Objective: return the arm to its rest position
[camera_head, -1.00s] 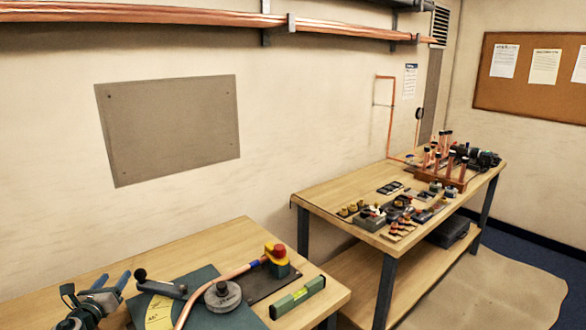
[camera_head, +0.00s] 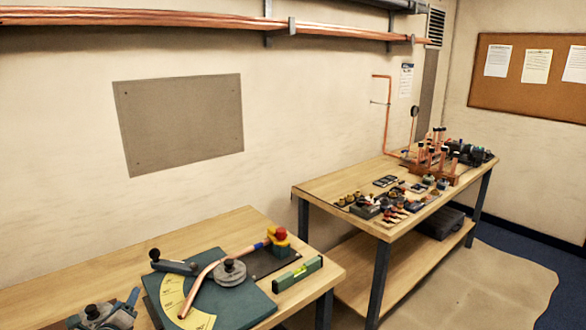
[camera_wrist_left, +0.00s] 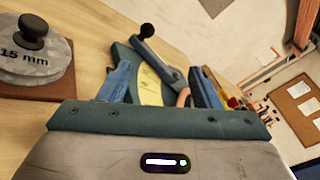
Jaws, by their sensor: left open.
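My left gripper (camera_head: 118,303) shows at the bottom left edge of the head view, partly cut off by the frame. In the left wrist view its two blue fingers (camera_wrist_left: 158,68) stand wide apart with nothing between them. Beyond them, apart from the fingers, is the pipe bender (camera_head: 165,262) with its teal base, yellow scale and black-knobbed lever; it also shows in the wrist view (camera_wrist_left: 148,85). A copper pipe (camera_head: 204,275) lies across the bender beside a round grey former (camera_head: 230,274). My right gripper is not in view.
A green level (camera_head: 298,274) and a red-yellow block (camera_head: 279,240) sit at the near bench's right end. A 15 mm disc (camera_wrist_left: 35,60) lies left of the fingers in the wrist view. The far bench (camera_head: 330,198) holds fittings and copper pipes. Bare wood is behind the bender.

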